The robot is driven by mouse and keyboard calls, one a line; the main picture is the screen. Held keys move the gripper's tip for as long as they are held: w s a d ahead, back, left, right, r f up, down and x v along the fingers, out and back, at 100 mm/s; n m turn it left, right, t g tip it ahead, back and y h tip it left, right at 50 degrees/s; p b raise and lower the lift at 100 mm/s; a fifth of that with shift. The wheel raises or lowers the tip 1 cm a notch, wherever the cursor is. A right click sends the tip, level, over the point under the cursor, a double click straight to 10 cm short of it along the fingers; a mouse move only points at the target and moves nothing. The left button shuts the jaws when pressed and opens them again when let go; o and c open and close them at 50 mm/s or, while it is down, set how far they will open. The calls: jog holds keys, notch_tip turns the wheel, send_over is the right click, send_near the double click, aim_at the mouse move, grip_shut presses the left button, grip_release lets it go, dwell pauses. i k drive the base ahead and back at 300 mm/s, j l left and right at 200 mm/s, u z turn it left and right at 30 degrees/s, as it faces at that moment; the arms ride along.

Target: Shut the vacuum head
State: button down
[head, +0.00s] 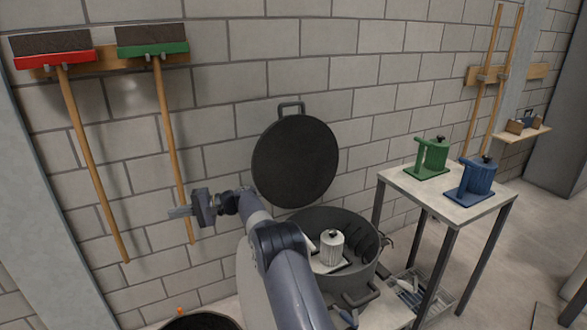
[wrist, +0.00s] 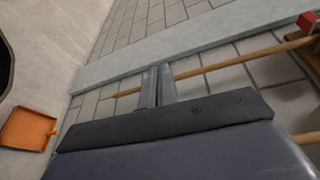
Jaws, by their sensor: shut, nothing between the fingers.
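The vacuum head appears to be the dark round lid (head: 296,162) with a handle on top. It stands open, nearly upright, behind a dark round pot (head: 361,278). Inside the pot is a pale cylinder (head: 331,247) with a black knob, on a flat plate. My gripper (head: 178,212) is to the left of the lid, apart from it, in front of the wall near the broom handles. It is shut and empty, and its closed fingers (wrist: 156,82) show in the wrist view. My arm hides part of the pot's left side.
A red broom (head: 85,160) and a green broom (head: 172,140) hang on the left wall. A small table (head: 447,201) on the right holds a green device (head: 432,158) and a blue device (head: 476,181). A grey crate (head: 440,290) sits below. An orange dustpan (wrist: 28,128) shows in the wrist view.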

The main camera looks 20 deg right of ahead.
aim_at(295, 160)
jog(key=i+l+z, duration=0.15)
jog(key=l, duration=0.2)
jog(key=i+l+z, duration=0.1)
jog(key=l, duration=0.25)
jog(key=i+l+z, duration=0.15)
jog(key=l, duration=0.2)
jog(key=i+l+z, duration=0.15)
jog(key=l, duration=0.15)
jog(key=i+l+z, duration=0.2)
jog(key=i+l, duration=0.15)
jog(key=i, duration=0.15)
